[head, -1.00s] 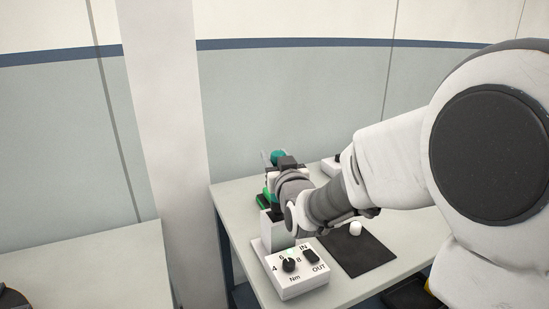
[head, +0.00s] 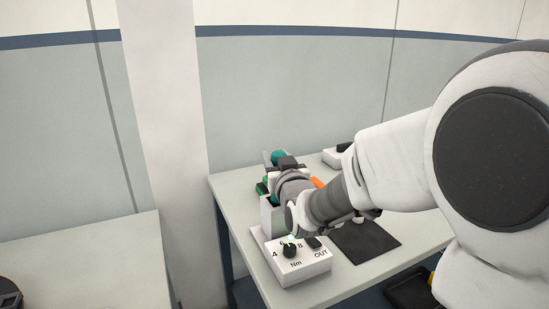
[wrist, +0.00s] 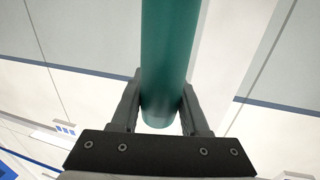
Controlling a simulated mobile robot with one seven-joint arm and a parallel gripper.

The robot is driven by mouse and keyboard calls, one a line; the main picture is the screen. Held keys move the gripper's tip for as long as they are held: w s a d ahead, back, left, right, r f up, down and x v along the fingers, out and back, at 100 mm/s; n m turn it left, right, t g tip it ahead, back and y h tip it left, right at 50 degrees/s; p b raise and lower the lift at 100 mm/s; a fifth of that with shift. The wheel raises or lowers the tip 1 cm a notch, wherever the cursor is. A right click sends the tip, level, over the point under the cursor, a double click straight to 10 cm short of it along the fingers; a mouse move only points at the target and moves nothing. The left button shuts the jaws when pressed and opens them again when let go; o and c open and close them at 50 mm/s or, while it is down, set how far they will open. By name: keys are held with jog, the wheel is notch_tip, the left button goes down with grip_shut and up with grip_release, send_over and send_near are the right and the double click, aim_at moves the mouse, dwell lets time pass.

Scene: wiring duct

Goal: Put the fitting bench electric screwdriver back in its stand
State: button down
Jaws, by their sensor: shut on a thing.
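The electric screwdriver has a teal cylindrical body (wrist: 168,45), which fills the upper middle of the wrist view. My gripper (wrist: 161,98) is shut on it, one finger on each side. In the head view a rounded teal part of it (head: 278,157) shows just beyond my gripper (head: 287,163), above the bench. Its bit end is not visible. A pale upright holder (head: 267,214), apparently the stand, rises behind the white torque control box (head: 297,263). My wrist hides much of it, so I cannot tell whether the tool touches it.
The bench (head: 228,190) also carries a black mat (head: 365,243), a green item (head: 262,188), an orange item (head: 317,182) and a white box (head: 332,158) at the back. A wall pillar (head: 165,130) stands left of the bench.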

jog(key=shift+f, duration=0.1)
jog(key=shift+c, duration=1.7)
grip_release()
jog(key=shift+f, duration=0.1)
jog(key=shift+s, duration=0.1)
jog(key=shift+s+d+b, duration=0.6)
jog(key=shift+s+b, duration=0.75)
jog(key=shift+s, duration=1.45)
jog(key=shift+s+d+b, duration=0.55)
jog(key=shift+s+b, duration=0.85)
jog(key=shift+s, duration=1.45)
jog(key=shift+s+d+b, duration=0.6)
jog(key=shift+s+b, duration=0.75)
jog(key=shift+s, duration=1.45)
